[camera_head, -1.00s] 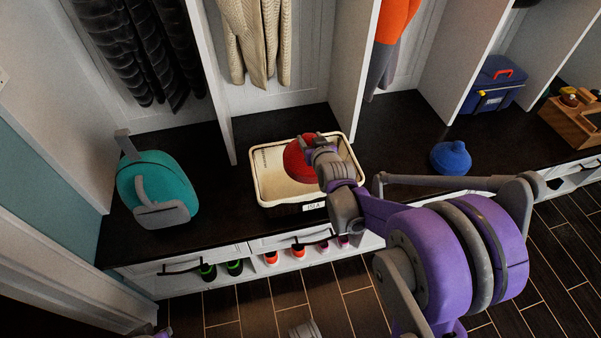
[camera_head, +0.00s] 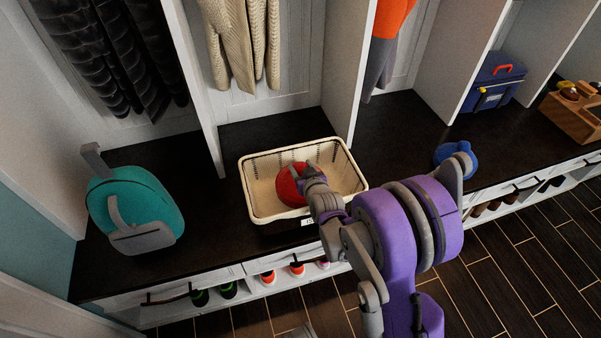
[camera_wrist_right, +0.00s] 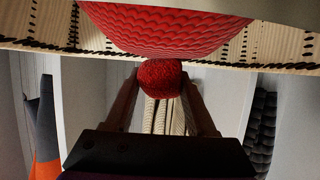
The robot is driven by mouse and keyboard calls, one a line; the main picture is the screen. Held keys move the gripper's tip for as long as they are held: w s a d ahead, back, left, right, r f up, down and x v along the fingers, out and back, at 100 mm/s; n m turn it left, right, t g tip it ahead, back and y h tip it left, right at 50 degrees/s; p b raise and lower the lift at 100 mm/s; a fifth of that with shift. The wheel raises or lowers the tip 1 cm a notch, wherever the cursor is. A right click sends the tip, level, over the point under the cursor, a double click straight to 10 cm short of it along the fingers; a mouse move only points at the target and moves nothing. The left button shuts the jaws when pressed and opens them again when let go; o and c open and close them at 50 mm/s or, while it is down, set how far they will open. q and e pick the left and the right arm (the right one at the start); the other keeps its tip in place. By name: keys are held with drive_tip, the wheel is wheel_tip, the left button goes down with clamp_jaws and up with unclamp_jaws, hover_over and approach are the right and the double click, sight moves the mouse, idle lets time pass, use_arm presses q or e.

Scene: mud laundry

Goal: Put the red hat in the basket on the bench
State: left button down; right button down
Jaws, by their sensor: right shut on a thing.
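The red hat (camera_head: 290,186) shows in the head view within the outline of the cream basket (camera_head: 254,196), which stands on the dark bench. My right gripper (camera_head: 306,176) is shut on the hat's round pom-pom (camera_wrist_right: 160,78), which sits between the two fingers in the right wrist view (camera_wrist_right: 162,100). The knitted body of the hat (camera_wrist_right: 165,28) hangs from it, with the basket's slotted wall (camera_wrist_right: 270,45) behind. Whether the hat touches the basket's floor cannot be told. My right wrist hides part of the hat and the basket's near side. My left gripper is not in view.
A teal backpack (camera_head: 137,205) stands on the bench (camera_head: 215,240) to the left. A blue hat (camera_head: 450,152) lies to the right, partly behind my arm. White dividers (camera_head: 350,70) flank the basket's bay. A blue box (camera_head: 493,82) and wooden caddy (camera_head: 575,115) stand farther right.

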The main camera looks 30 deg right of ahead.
drive_tip(key=shift+f, duration=0.85)
drive_tip(key=shift+f+b, duration=0.55)
drive_tip(key=shift+f, duration=0.05)
drive_tip(key=shift+c, duration=1.1)
unclamp_jaws()
drive_tip(key=shift+r, duration=0.15)
